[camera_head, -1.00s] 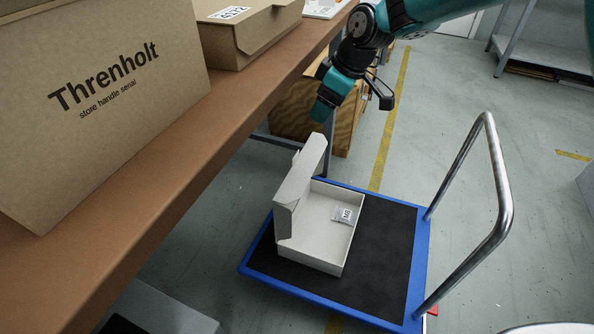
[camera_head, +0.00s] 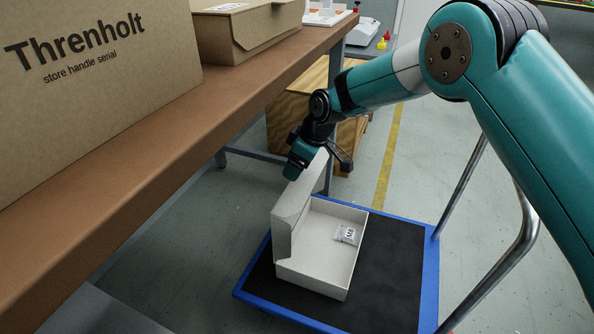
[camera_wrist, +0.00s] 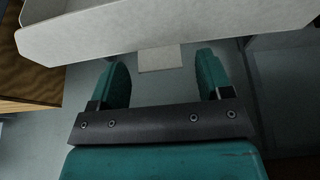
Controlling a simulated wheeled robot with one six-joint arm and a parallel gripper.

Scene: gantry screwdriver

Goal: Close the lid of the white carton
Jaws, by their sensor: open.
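The white carton (camera_head: 316,278) stands on the black deck of a blue-edged cart. Its lid (camera_head: 299,210) is raised, hinged on the left side and standing roughly upright. A small labelled packet (camera_head: 347,234) lies inside. My gripper (camera_head: 293,171) is just behind the upper far end of the lid in the head view. In the wrist view my gripper (camera_wrist: 163,82) has its two teal fingers apart, with nothing between them. The lid (camera_wrist: 170,24) spans the top there, and its small tab (camera_wrist: 160,58) hangs near the fingertips. I cannot tell whether they touch.
The blue-edged cart (camera_head: 400,290) has a metal handle (camera_head: 525,235) on the right. A brown workbench (camera_head: 150,150) with cardboard boxes (camera_head: 95,85) runs along the left. A wooden crate (camera_head: 300,108) stands behind the cart.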

